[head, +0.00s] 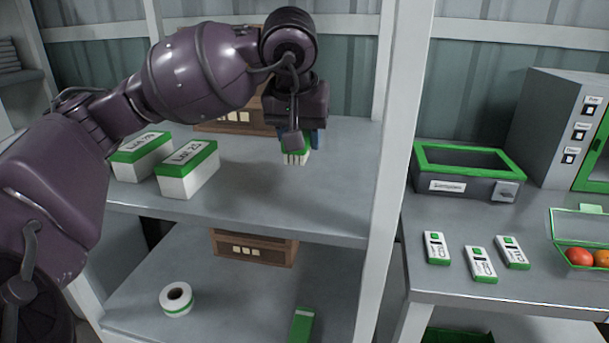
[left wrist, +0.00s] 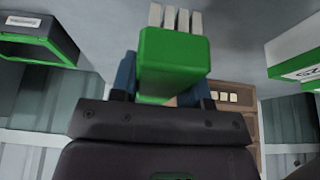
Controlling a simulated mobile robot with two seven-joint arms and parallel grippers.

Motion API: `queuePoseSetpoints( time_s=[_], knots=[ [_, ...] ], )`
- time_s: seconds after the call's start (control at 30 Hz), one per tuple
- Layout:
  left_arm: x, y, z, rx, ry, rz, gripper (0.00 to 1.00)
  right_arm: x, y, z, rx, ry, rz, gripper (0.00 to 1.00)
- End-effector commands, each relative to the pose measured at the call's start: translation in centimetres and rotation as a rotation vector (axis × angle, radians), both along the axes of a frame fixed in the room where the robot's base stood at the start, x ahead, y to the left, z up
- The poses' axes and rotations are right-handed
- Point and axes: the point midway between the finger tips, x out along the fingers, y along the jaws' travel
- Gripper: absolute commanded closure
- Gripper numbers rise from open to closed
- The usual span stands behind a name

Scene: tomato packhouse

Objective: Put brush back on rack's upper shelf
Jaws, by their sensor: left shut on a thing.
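The brush (head: 295,157) has a green back and white bristles. In the head view it is at the rear right of the rack's upper shelf (head: 270,205), bristles toward the shelf; I cannot tell whether they touch it. My left gripper (head: 298,143) is shut on the brush from above, its blue fingers on either side. In the left wrist view the green back of the brush (left wrist: 175,58) sits between the blue fingers (left wrist: 168,85), with white bristles beyond. My right gripper is not in view.
Two green-lidded lot boxes (head: 187,170) stand left on the upper shelf, with a brown box (head: 232,122) behind. The rack's white post (head: 384,180) rises at right. The shelf's front middle is clear. A tape roll (head: 176,299) lies below; a green-rimmed bin (head: 462,187) is on the right table.

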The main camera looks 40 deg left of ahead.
Motion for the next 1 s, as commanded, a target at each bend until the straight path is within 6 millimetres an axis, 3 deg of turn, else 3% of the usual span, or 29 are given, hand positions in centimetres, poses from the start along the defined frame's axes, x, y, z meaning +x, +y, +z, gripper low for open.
queuePoseSetpoints(
  time_s=[0.1, 0.37, 0.6, 1.0],
  knots=[
    [0.0, 0.0, -2.2, -0.001, 0.006, 0.000, 0.80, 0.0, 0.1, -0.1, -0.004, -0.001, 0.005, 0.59],
    [0.0, 0.0, -3.6, 0.000, 0.001, -0.001, 0.80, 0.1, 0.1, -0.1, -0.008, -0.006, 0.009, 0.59],
    [0.0, 0.0, -6.7, -0.001, 0.005, -0.001, 0.80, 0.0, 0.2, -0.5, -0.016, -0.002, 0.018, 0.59],
    [0.0, 0.0, -7.1, 0.000, 0.000, -0.001, 0.80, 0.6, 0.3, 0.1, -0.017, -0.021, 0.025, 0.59]
  ],
)
